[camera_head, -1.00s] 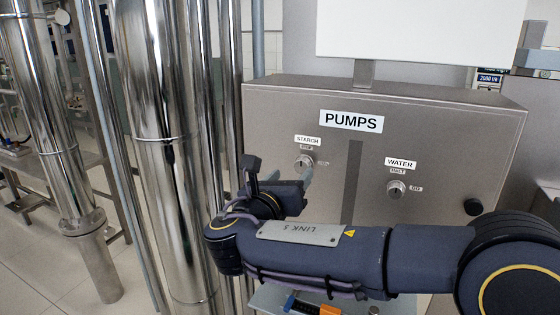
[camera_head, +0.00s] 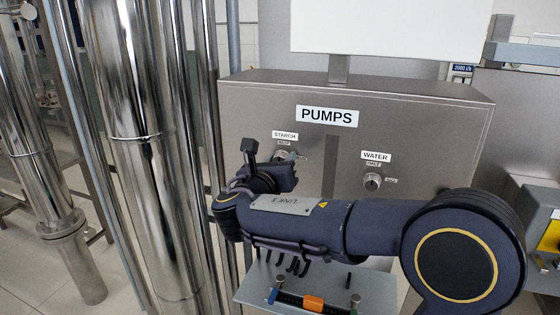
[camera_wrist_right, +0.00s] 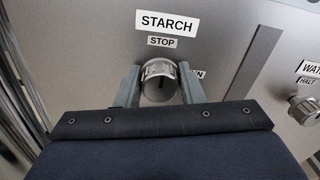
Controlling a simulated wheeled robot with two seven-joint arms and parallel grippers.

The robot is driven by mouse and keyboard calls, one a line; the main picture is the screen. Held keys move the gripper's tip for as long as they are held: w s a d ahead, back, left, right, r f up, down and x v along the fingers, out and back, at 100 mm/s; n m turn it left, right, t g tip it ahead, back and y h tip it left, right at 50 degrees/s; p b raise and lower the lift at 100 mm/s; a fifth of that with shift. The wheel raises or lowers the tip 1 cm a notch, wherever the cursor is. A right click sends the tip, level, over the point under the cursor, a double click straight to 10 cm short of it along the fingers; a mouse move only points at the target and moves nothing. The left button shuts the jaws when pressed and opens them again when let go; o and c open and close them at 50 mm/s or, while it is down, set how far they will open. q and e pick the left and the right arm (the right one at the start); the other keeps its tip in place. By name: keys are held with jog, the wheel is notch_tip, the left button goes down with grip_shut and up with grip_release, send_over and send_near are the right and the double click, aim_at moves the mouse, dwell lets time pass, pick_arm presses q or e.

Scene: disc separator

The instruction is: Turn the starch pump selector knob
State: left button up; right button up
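The starch knob (camera_wrist_right: 160,84) is a round silver metal knob on the grey pump panel (camera_head: 430,130), under the labels STARCH (camera_wrist_right: 166,23) and STOP. A second position label to its right is partly covered. My right gripper (camera_wrist_right: 160,78) reaches the panel with one grey finger on each side of the knob. The fingers look open around it, with very little gap; contact is not clear. In the head view the wrist hides much of the knob. My left gripper is not in view.
The water knob (camera_head: 372,182) sits to the right on the same panel, under its own label. Tall steel pipes (camera_head: 135,130) stand close on the left. A grey shelf (camera_head: 250,293) with hooks and small coloured parts is below my arm.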

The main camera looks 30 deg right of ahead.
jog(key=c, duration=0.4)
jog(key=shift+o, duration=0.2)
jog(key=shift+f+m+b, duration=0.15)
jog(key=shift+m+b, duration=0.75)
jog(key=shift+b, duration=0.15)
jog(key=m+b, duration=1.1)
jog(key=shift+f+m, duration=0.15)
jog(key=shift+m, duration=0.25)
jog(key=shift+s+m+b, duration=0.1)
jog(key=shift+m+b, duration=1.75)
jog(key=shift+m, duration=0.25)
jog(key=shift+r, duration=0.2)
jog(key=o, duration=1)
jog(key=v, duration=0.7)
jog(key=shift+s+a+b, duration=0.25)
jog(key=shift+s+b, duration=0.05)
jog(key=shift+b, duration=0.1)
